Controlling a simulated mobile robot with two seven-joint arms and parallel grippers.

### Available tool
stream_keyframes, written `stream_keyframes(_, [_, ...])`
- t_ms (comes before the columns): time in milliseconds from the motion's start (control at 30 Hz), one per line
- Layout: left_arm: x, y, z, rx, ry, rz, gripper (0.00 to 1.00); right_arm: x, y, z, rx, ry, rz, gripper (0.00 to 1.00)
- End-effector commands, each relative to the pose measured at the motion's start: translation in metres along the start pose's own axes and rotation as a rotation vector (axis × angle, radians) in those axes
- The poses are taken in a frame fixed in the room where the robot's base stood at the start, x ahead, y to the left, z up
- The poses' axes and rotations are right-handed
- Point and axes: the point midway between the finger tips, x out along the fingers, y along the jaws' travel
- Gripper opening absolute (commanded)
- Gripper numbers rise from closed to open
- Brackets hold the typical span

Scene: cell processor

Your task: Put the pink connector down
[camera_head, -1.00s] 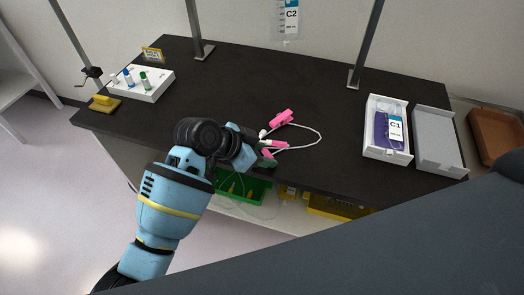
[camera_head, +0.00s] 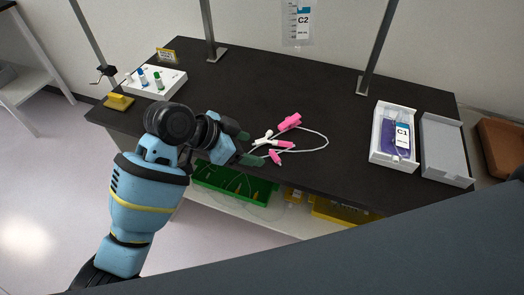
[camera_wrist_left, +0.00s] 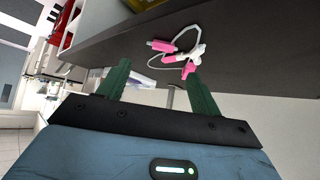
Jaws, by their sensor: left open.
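A white cable assembly with a white branching piece (camera_head: 264,137) lies on the black table near its front edge. Its pink ends are one larger pink piece (camera_head: 289,122) at the back, a pink connector (camera_head: 283,144) in the middle and another pink connector (camera_head: 275,157) nearest the edge. My left gripper (camera_head: 251,148) is open and empty, just left of the connectors. In the left wrist view its green fingers (camera_wrist_left: 158,72) are spread, with the pink pieces (camera_wrist_left: 188,68) beyond the tips. My right gripper is not in view.
A white rack (camera_head: 154,83) with capped tubes stands at the back left. A white open box (camera_head: 380,157) holding the C1 bag is at the right, beside its grey lid (camera_head: 444,150). Two metal poles rise from the table. A green tray (camera_head: 232,186) sits below the edge.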

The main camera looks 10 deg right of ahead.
Motion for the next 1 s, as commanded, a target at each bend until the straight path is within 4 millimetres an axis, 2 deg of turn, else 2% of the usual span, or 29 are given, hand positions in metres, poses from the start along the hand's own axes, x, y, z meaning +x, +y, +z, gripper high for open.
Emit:
stream_keyframes(100, [-0.02, 0.0, -0.001, 0.003, 0.0, -0.003, 0.65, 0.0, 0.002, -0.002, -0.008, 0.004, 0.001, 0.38])
stream_keyframes(300, [-0.035, 0.0, 0.0, 0.002, 0.0, -0.001, 0.65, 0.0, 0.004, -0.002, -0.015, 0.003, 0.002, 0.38])
stream_keyframes(1000, [-0.037, 0.0, 0.0, 0.001, 0.0, 0.001, 0.65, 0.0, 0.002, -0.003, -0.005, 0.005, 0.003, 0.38])
